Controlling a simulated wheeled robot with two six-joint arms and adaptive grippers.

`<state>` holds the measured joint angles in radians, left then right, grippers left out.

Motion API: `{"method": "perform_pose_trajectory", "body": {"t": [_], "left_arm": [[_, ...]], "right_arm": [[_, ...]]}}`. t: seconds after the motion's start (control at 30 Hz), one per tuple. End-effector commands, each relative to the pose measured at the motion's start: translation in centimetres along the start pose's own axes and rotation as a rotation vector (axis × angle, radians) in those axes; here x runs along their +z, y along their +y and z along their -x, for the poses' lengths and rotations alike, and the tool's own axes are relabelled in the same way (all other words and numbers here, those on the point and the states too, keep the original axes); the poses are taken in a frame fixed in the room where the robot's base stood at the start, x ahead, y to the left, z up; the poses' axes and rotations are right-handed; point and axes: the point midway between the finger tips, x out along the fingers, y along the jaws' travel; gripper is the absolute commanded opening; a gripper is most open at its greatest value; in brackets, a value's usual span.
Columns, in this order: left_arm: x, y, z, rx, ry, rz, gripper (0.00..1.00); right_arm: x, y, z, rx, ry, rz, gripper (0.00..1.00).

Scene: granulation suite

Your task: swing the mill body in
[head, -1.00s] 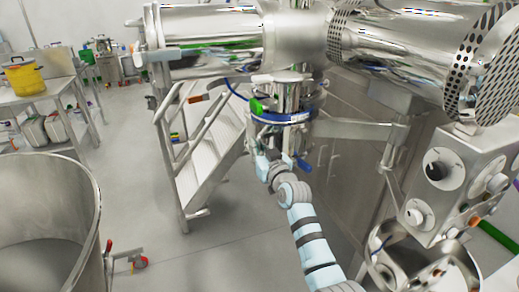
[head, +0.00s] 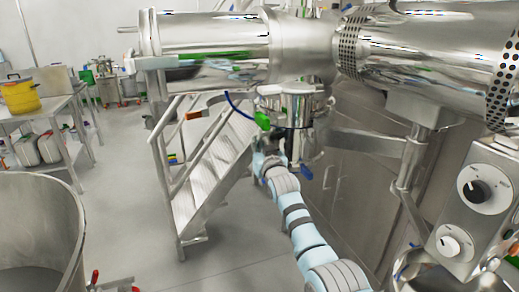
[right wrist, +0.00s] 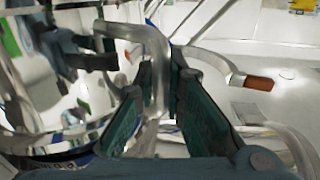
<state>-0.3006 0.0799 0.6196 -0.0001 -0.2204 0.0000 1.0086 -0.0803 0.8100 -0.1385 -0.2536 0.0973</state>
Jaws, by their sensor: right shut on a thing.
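The mill body (head: 298,108) is a shiny metal cylinder hanging below the large steel housing (head: 302,42), with a green part (head: 262,120) on its left. A grey swing arm (head: 368,142) runs from it to a post on the right. My right gripper (head: 262,155) is at the mill's lower left side, small and partly hidden in the head view. In the right wrist view its dark green fingers (right wrist: 161,80) are shut on a bent metal handle (right wrist: 152,42). Whether the mill touches the housing cannot be told. My left gripper is out of view.
Metal steps (head: 208,180) stand left of the mill. A control box with dials (head: 475,205) is close at the right. A large steel bowl (head: 62,205) is at the front left. A shelf with a yellow pot (head: 20,96) is behind it. Some floor between is clear.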

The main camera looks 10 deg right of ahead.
Motion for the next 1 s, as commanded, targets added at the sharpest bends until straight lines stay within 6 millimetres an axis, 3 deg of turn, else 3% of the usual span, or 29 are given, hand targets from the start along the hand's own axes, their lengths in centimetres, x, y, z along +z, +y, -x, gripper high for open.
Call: {"method": "perform_pose_trajectory", "body": {"t": [0.27, 0.3, 0.4, 0.8, 1.0], "left_arm": [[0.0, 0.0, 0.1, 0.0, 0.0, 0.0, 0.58], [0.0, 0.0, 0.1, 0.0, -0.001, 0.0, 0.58], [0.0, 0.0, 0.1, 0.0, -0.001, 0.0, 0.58], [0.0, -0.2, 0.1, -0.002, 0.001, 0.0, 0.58], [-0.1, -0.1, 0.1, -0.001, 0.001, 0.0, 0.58]], "right_arm": [[-0.3, 0.1, 0.0, 0.002, 0.004, 0.005, 0.0], [-0.3, 0.1, 0.0, 0.002, 0.005, 0.005, 0.17], [-0.3, 0.1, 0.0, 0.002, 0.004, 0.004, 0.31], [-0.2, 0.1, 0.2, 0.002, 0.004, 0.002, 0.31], [-0.1, 0.1, 2.5, 0.002, 0.006, 0.001, 0.31]]}}
